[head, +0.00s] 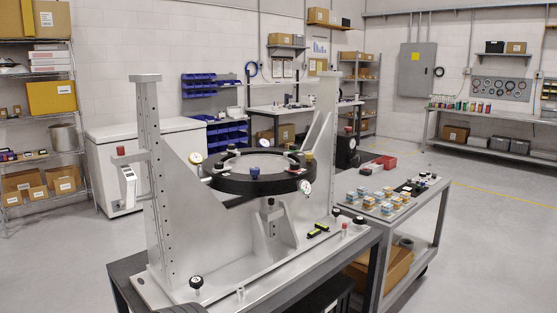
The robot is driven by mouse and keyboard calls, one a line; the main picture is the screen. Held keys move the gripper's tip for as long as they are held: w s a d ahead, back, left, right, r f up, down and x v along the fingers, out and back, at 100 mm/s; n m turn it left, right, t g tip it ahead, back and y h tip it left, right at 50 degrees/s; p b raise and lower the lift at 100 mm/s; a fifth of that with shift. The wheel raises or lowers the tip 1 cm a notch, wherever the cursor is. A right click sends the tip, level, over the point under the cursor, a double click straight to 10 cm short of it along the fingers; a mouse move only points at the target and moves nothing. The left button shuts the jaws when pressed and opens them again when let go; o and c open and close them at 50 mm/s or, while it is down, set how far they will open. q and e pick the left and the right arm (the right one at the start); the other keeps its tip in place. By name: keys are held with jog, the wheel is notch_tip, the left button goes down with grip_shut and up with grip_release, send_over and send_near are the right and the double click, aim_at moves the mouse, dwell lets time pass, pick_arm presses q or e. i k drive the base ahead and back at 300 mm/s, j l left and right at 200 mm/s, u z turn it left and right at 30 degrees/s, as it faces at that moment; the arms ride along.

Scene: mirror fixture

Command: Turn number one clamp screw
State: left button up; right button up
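A black ring (258,186) is held level in a grey metal fixture (180,200) on a bench in the middle of the head view. Several small knobs and clamps sit around the ring, among them a blue knob (254,171) on the near side and a yellow one (308,155) at the right. I cannot read any number, so I cannot tell which is clamp screw number one. Round white dials stand by the ring at left (195,158) and lower right (306,187). Neither of my grippers is in view.
Black knobs (196,282) and a yellow-black tool (318,230) are on the fixture's base plate. A cart (430,205) with several small orange and blue blocks (369,203) stands at the right. Tall uprights flank the ring. Open floor lies at the far right.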

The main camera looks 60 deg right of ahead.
aim_at(294, 166)
jog(key=k+l, duration=0.25)
jog(key=l, duration=0.2)
jog(key=k+l+u, duration=0.1)
jog(key=k+l, duration=0.15)
jog(key=l, duration=0.15)
jog(key=k+l, duration=0.3)
jog(key=l, duration=0.15)
jog(key=k+l, duration=0.25)
jog(key=l, duration=0.15)
jog(key=u, duration=0.05)
